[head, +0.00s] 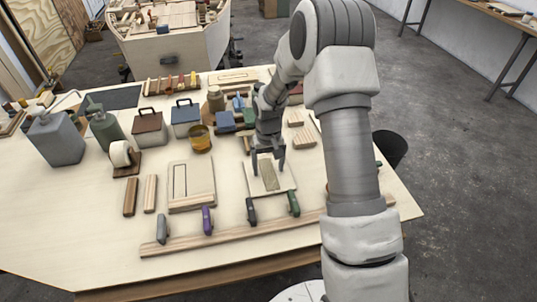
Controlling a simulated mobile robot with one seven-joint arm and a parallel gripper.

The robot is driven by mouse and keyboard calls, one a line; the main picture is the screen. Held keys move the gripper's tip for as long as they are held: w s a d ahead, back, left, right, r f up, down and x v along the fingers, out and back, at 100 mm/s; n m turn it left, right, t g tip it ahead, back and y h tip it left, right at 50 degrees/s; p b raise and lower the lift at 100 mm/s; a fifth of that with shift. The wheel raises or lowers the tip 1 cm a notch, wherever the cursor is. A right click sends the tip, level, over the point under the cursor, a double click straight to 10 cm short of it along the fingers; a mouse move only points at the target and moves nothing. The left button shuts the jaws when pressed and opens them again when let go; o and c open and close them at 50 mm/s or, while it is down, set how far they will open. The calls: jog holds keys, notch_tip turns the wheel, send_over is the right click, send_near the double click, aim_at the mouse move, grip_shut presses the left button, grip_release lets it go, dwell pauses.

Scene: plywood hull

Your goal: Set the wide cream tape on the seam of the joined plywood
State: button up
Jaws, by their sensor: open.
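My gripper (268,170) is open, pointing down over a small pale board (286,181) near the middle of the table. A tan-brown strip (268,176) lies on that board, between and just below the fingertips. I cannot tell whether the fingers touch it, or whether it is the tape. A second pale plywood piece (205,172) with a dark rectangular outline lies to the left. A cream roll (120,154) stands on a brown holder at the left and looks like tape. The seam is not clear from this view.
Clamps with grey, purple, black and green handles (207,220) stand along a long wooden strip (190,243) in front. Cans (56,138), boxes (150,127) and an amber jar (201,138) stand behind and left. The front left tabletop (75,225) is clear.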

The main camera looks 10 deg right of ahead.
notch_tip(320, 180, up, 17)
jog(key=shift+b, duration=0.3)
dwell(0.4)
jog(key=s+r+t, duration=0.3)
jog(key=s+r, duration=0.9)
jog(key=s, duration=0.1)
jog(key=s+t, duration=0.2)
jog(key=s, duration=1.2)
jog(key=shift+r+t, duration=0.3)
jog(key=shift+r, duration=0.15)
